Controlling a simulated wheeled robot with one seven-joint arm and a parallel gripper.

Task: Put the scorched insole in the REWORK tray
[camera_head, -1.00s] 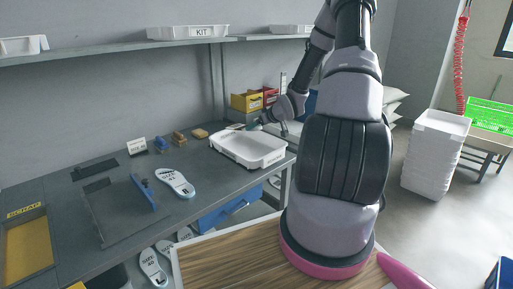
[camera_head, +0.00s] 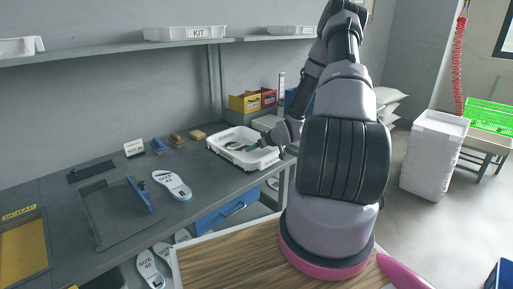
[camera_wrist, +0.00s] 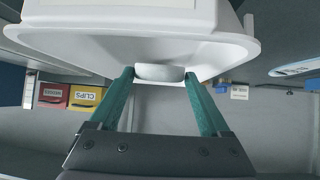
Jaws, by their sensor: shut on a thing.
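A white tray (camera_head: 262,159) stands at the back right of the grey bench, and its white wall (camera_wrist: 60,44) fills the top of the wrist view. I cannot read its label now. My gripper (camera_head: 238,147) reaches in over the tray's right side, with its teal fingers low inside the tray. In the wrist view, my gripper (camera_wrist: 160,76) is shut on a pale, rounded thing (camera_wrist: 160,73), apparently the end of an insole. Most of it is hidden, and no scorch mark shows.
A SCRAP tray (camera_head: 24,245) is at the left. Several insoles (camera_head: 150,268) show below the bench edge. Yellow and red bins (camera_head: 245,102) stand behind the tray.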

